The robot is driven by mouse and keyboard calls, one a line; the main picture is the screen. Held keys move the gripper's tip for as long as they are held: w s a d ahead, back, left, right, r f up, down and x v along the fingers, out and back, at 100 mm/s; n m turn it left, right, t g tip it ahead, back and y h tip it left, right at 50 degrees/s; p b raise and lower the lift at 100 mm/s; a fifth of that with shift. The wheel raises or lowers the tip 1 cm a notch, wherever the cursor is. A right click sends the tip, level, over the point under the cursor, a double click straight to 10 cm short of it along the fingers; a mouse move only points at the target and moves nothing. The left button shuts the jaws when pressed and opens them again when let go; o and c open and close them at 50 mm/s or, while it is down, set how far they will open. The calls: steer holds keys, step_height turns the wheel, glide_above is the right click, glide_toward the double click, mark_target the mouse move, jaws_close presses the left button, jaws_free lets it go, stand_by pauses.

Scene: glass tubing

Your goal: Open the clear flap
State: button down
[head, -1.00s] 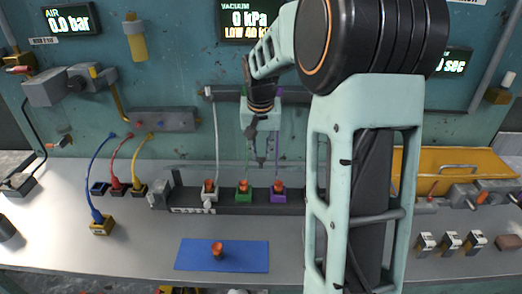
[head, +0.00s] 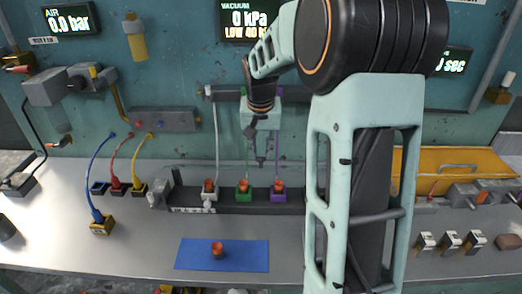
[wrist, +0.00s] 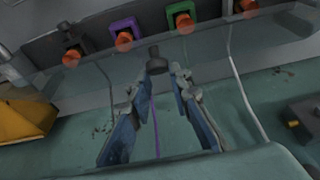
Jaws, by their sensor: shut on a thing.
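The clear flap (wrist: 212,48) shows in the wrist view as a see-through sheet slanting across the picture in front of a dark rail. A dark knob (wrist: 157,62) stands at the flap, between my fingertips. My gripper (wrist: 164,74) is shut on this knob, with one finger on each side. In the head view my gripper (head: 261,160) points down just behind the dark rail, above the green and purple blocks. The flap is too faint there to make out clearly.
The dark rail (head: 235,208) holds a white block (head: 209,197), a green block (head: 243,196) and a purple block (head: 279,195) with orange tops. A blue mat (head: 190,254) carries an orange piece (head: 217,249). A yellow tray (head: 420,160) lies at the right.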

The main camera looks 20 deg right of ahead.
steer(key=shift+w+r, duration=0.15)
steer(key=shift+r, duration=0.05)
steer(key=c, duration=2)
jaws_free()
steer(key=shift+c, duration=0.2)
steer(key=shift+o, duration=1.4)
steer(key=shift+f, duration=0.1)
steer(key=v, duration=1.2)
